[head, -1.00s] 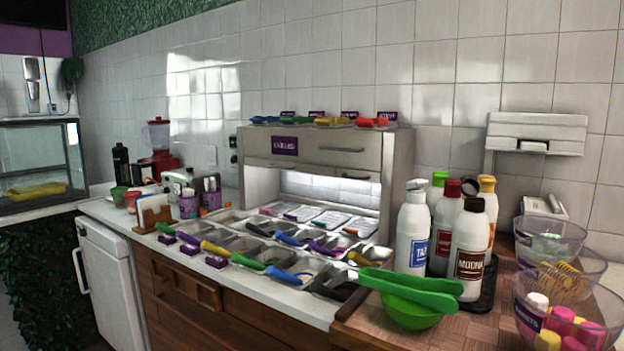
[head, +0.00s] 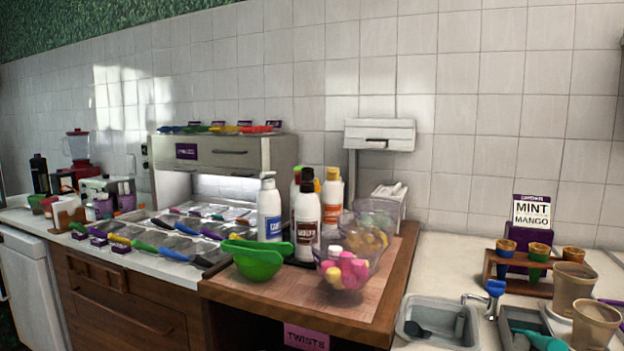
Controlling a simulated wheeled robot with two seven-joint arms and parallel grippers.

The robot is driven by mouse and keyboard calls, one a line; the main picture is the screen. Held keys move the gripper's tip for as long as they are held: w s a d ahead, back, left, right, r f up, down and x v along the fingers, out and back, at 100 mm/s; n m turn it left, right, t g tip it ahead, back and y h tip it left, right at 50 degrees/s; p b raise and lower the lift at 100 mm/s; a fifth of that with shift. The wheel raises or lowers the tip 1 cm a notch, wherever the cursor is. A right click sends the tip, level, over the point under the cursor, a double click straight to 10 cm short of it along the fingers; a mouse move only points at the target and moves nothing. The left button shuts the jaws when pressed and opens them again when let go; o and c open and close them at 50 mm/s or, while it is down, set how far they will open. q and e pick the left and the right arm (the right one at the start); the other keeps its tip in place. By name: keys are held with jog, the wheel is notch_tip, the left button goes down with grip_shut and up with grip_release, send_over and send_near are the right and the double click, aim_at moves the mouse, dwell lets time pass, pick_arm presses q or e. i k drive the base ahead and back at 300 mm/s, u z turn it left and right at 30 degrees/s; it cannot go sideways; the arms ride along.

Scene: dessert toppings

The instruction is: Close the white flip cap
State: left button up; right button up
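A white bottle with a blue label (head: 270,215) stands upright on the wooden counter, at the left of a bottle group. Its white flip cap (head: 268,179) shows at the top, with a flat piece that seems to stand up at an angle. The cap is too small to tell for certain how far open it is. Neither of my grippers is in view.
A brown-label bottle (head: 307,222) and an orange-label bottle (head: 333,197) stand to its right. A sink (head: 437,322) is at the right.

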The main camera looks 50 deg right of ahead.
aim_at(268, 174)
jog(key=k, duration=0.3)
jog(key=z, duration=0.9)
